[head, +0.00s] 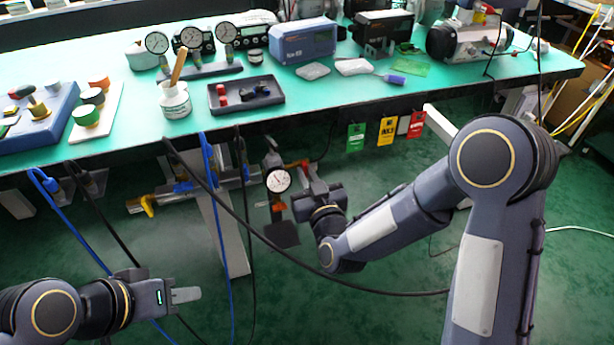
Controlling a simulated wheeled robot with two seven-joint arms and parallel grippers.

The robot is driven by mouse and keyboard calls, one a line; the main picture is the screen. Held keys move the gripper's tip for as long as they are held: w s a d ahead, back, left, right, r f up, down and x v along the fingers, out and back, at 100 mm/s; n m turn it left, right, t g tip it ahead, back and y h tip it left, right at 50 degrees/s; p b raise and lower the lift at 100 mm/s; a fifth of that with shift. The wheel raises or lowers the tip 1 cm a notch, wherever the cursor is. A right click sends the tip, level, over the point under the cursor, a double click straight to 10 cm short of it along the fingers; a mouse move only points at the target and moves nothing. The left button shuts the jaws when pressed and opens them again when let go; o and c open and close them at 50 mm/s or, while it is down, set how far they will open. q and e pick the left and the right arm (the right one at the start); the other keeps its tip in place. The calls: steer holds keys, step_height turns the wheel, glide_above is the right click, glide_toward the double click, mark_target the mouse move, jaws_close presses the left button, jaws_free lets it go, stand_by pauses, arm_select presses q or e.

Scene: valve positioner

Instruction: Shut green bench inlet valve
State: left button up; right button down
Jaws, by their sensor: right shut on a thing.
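Under the bench a pipe assembly carries a round dial gauge (278,180) and a red valve handle (292,165). My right gripper (307,173) is beside the gauge, shut on the red handle, with its jaws hiding part of it. A yellow-handled valve (147,205) sits further left on the pipe run. No green valve handle can be made out. My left gripper (187,295) is low at the left, apart from the pipes and seemingly empty; its finger gap does not show clearly.
The green bench top (120,140) holds gauges, a tray (245,95) and instruments. Green, yellow and red tags (387,131) hang from its front edge. A blue cable (215,200) and black cables hang in front of the pipes. A bench leg (222,235) stands behind.

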steer(key=c, duration=1.5)
jaws_free()
steer(key=v, duration=0.8)
steer(key=shift+w, duration=0.1)
